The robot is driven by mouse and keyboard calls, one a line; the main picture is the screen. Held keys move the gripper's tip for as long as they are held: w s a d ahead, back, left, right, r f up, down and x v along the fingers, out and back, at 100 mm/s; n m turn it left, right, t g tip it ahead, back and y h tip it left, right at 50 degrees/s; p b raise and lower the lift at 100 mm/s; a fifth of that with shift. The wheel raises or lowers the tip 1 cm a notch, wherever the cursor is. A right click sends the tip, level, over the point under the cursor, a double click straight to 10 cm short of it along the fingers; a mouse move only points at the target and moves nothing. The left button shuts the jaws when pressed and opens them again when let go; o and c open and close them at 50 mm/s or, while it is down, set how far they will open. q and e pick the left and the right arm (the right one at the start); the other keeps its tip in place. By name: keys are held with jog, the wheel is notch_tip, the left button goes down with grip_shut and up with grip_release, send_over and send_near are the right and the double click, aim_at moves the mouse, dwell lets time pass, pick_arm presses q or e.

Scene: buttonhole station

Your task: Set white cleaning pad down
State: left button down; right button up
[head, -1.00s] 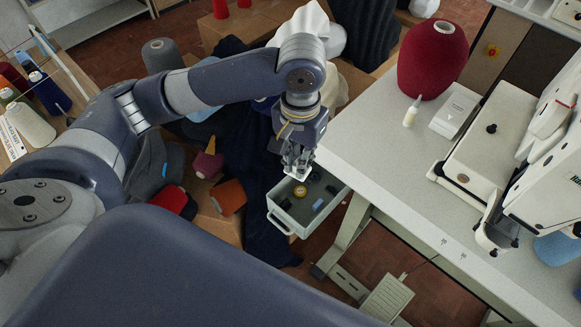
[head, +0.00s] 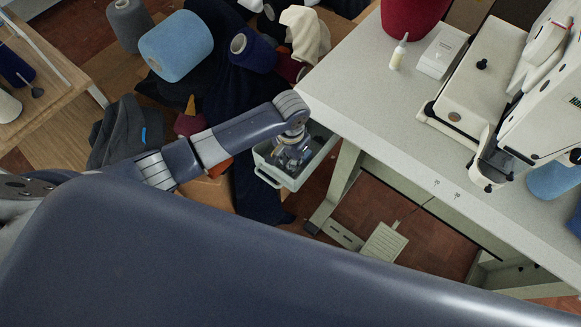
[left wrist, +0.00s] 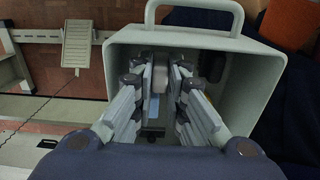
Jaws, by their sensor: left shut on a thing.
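My left gripper (head: 290,158) reaches down into a pale grey-green bin (head: 270,178) beside the table's left edge. In the left wrist view, my left gripper (left wrist: 160,90) has its fingers inside the walls of the bin (left wrist: 245,85). In the head view the pad is hidden by the gripper. I cannot tell whether the pad touches the bin floor. My right gripper is not in view.
The white table (head: 370,110) carries a sewing machine (head: 545,120), a small bottle (head: 398,52) and a white box (head: 442,50). Yarn cones, including a light blue one (head: 176,46), and dark cloth lie left of the bin. A foot pedal (head: 384,242) is on the floor.

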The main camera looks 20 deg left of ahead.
pick_arm(q)
jog(key=shift+f, duration=1.9)
jog(key=shift+s+f, duration=0.1)
jog(key=shift+f, duration=0.05)
jog(key=c, duration=1.6)
grip_release()
notch_tip(320, 180, up, 12)
jog(key=shift+r, duration=0.2)
